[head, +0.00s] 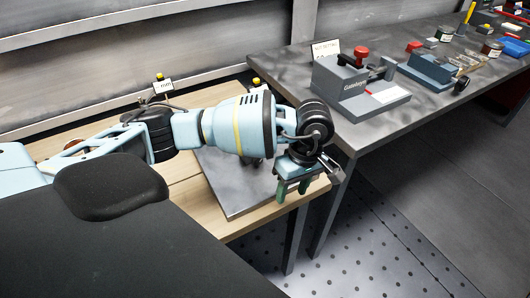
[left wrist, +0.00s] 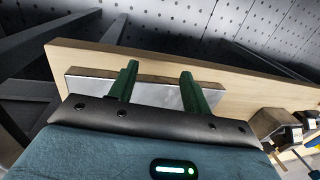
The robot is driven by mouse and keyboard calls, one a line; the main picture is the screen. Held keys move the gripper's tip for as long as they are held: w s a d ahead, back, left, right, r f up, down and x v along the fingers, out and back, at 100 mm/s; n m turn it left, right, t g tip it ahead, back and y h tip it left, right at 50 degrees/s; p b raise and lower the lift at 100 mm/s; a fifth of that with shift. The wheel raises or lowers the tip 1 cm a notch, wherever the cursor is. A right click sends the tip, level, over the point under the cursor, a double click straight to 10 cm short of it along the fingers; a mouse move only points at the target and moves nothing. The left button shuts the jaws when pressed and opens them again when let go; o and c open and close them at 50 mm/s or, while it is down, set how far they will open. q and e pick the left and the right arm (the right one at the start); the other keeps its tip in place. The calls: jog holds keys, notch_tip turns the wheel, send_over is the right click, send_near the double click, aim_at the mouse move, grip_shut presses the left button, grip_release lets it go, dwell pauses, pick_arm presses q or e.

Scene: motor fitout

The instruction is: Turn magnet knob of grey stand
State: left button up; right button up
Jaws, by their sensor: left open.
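My left gripper (head: 293,187) has green fingers and is open and empty, above the right edge of the wooden table. In the left wrist view the open fingers (left wrist: 159,72) stand apart over a grey plate, with nothing between them. I cannot tell for sure which thing is the grey stand. A grey block with a red knob (head: 362,57) stands on the dark bench, apart from the gripper. My arm hides part of the wooden table. My right gripper is not in view.
The wooden table (head: 185,188) carries a grey plate (head: 228,198). The dark bench (head: 385,138) beside it holds a white sign (head: 326,49), jars and small parts at the far end. Perforated floor (head: 350,240) shows below. A grey and dark object (left wrist: 279,127) is at the lower right in the wrist view.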

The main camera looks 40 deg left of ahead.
aim_at(260, 161)
pick_arm(q)
jog(key=w+a+r+t+y, duration=0.1)
jog(key=w+a+r+y, duration=0.4)
jog(key=a, duration=0.4)
jog(key=shift+h, duration=0.3)
jog(key=x, duration=0.1)
jog(key=b+x, duration=0.1)
jog(key=x, duration=0.1)
jog(key=b+x, duration=0.1)
jog(key=x, duration=0.1)
jog(key=shift+s+a, duration=0.35)
jog(key=shift+a+f, duration=0.35)
jog(key=shift+f, duration=0.3)
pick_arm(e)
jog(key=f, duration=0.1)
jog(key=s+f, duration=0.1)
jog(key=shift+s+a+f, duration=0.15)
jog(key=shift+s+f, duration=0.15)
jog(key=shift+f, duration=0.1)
